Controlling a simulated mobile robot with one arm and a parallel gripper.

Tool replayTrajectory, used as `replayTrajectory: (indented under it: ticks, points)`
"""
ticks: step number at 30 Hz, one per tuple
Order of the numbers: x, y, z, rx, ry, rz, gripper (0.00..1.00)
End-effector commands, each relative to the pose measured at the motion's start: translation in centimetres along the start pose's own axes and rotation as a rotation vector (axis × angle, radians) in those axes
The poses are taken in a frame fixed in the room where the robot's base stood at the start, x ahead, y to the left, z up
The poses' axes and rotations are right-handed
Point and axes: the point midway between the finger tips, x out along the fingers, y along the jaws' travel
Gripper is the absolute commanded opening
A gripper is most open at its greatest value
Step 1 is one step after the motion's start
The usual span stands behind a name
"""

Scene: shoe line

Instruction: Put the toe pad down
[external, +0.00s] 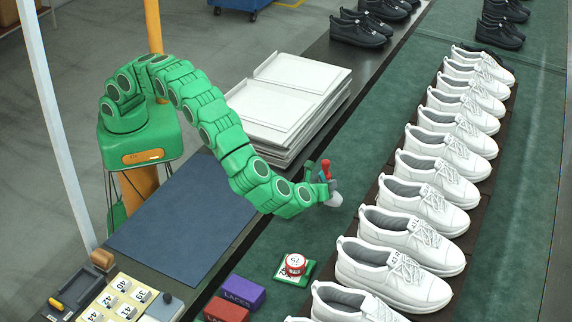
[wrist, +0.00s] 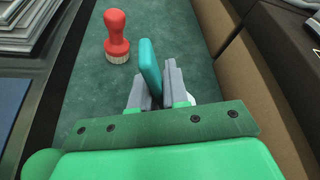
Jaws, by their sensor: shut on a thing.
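In the external view my gripper (external: 325,188) is over the green belt (external: 385,110), left of the row of white shoes (external: 415,230). A whitish rounded thing (external: 335,200) shows at its tip; I cannot tell whether it belongs to the pad. The pad's lower end is hidden by the jaws, and its height over the belt is unclear.
A red-handled stamp or brush (wrist: 117,38) stands on the green surface ahead-left of my jaws. A red round tin (external: 295,264) sits on a green-edged card. Purple (external: 243,292) and red (external: 226,309) boxes lie nearby. White trays (external: 290,95) are stacked at left.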

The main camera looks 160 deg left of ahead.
Motion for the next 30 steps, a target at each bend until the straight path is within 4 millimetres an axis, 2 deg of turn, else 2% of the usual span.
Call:
replayTrajectory:
  ticks: [6,14,26,27,30]
  points:
    - [0.4,-0.3,-0.9,0.0,0.0,0.001,0.0]
    - [1.4,0.8,-3.2,0.001,-0.001,0.001,0.0]
    - [1.5,1.0,-3.6,0.001,-0.001,0.001,0.0]
    - [1.5,1.0,-3.6,0.0,-0.001,0.001,0.19]
    - [1.5,0.9,-3.6,0.0,-0.001,0.001,0.34]
